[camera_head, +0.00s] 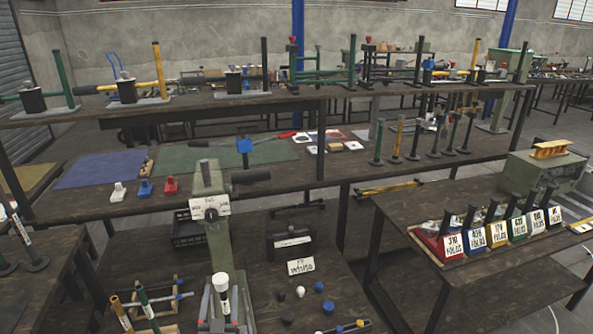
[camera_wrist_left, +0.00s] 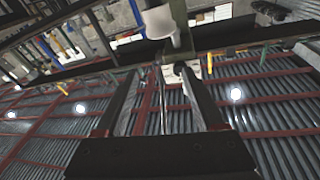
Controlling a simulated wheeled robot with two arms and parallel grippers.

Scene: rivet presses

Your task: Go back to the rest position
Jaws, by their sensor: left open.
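My left gripper (camera_head: 222,310) is low at the bottom edge of the head view, in front of the green rivet press (camera_head: 218,245). In the left wrist view its two dark fingers (camera_wrist_left: 160,80) stand apart with nothing between them. A white-capped black rod (camera_head: 221,284) shows by the gripper in the head view. A white rounded part (camera_wrist_left: 160,20) is beyond the fingertips in the wrist view; I cannot tell if it touches. My right gripper is not in view.
A wooden rack (camera_head: 150,303) stands left of the gripper. Several round knobs (camera_head: 328,306) lie to its right. A side table (camera_head: 415,215) at right holds a row of labelled coloured bins (camera_head: 497,236). Long workbenches (camera_head: 340,165) with mats and tools run behind.

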